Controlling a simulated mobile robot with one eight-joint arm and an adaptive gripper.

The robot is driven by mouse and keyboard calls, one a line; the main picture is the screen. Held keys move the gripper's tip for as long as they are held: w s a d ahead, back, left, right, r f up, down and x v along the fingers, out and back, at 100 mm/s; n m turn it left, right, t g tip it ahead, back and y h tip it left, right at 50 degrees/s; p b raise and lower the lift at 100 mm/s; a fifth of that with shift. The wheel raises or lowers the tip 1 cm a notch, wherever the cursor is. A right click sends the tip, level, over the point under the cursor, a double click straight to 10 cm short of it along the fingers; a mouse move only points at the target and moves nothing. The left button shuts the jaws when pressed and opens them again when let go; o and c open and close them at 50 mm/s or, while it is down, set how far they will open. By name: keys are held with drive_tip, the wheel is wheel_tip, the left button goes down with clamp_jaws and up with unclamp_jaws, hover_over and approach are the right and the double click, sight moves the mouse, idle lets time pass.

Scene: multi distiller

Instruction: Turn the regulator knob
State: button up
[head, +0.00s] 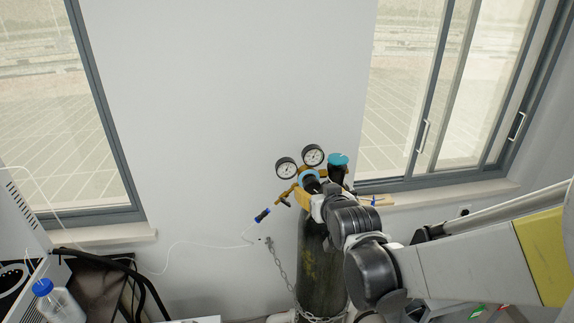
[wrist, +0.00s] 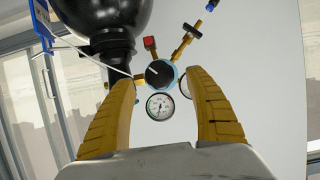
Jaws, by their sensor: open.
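The regulator knob (wrist: 160,73) is black and round with a pale blue ring, and faces the wrist camera. In the head view the blue-ringed knob (head: 309,181) sits just below two round gauges. My gripper (wrist: 161,77) is open, with its two yellow fingers left and right of the knob in the wrist view. Space shows between the fingers and the knob there, and I see no clear contact. In the head view my wrist hides much of the gripper and part of the brass regulator. One gauge (wrist: 159,106) shows below the knob; another is partly behind the right finger.
The dark gas cylinder (head: 322,265) stands against the wall with a chain (head: 279,262) around it. A cyan-topped valve (head: 338,160) stands right of the knob. A blue-capped bottle (head: 62,302) stands far left.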

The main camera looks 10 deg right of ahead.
sight(313, 188)
drive_tip(key=x, duration=0.4)
drive_tip(key=shift+w+f, duration=0.15)
drive_tip(key=shift+w, duration=0.25)
drive_tip(key=shift+c, duration=0.2)
